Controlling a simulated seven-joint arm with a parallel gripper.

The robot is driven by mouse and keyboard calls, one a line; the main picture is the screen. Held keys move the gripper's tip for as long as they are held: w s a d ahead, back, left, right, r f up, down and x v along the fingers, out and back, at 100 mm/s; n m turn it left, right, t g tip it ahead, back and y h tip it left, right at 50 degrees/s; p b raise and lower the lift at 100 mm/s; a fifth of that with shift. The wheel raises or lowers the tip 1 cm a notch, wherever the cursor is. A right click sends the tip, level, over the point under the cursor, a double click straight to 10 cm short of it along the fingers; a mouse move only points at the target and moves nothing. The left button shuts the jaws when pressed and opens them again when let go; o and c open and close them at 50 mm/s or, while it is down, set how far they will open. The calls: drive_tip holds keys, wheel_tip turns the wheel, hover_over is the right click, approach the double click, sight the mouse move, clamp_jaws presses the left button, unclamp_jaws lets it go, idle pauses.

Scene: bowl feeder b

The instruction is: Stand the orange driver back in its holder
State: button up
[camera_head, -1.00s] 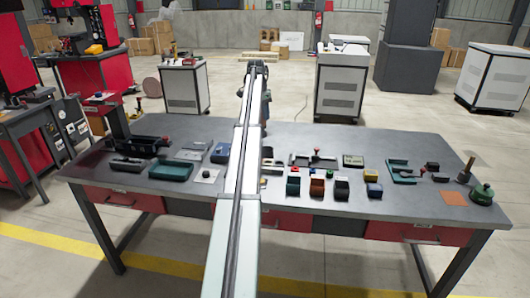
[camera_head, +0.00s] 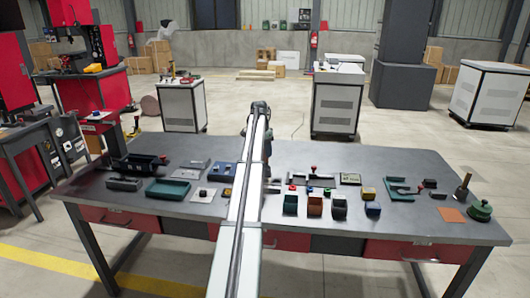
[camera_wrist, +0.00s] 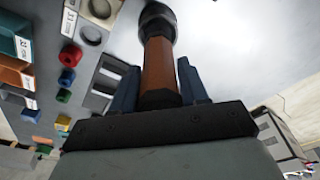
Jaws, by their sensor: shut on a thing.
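In the wrist view the orange driver (camera_wrist: 159,66) shows as an orange-brown handle with a black rounded end. My gripper (camera_wrist: 159,88) has its two blue-grey fingers on either side of the handle and is shut on it. A grey block with round openings (camera_wrist: 92,36) lies left of the driver in the wrist view; it may be the holder, but I cannot tell for sure. The driver is apart from it in the picture. In the head view my arm hides the gripper and driver.
Coloured knobs (camera_wrist: 67,77) stand left of my gripper in the wrist view. Bare bench shows along the front.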

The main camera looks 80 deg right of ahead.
drive_tip(key=shift+f, duration=0.4)
drive_tip(key=o, duration=1.2)
drive_tip(key=shift+c, duration=0.2)
drive_tip(key=r, duration=0.4)
drive_tip(key=w+a+r, duration=0.1)
drive_tip(key=r, duration=0.7)
drive_tip(key=shift+w+a, duration=0.15)
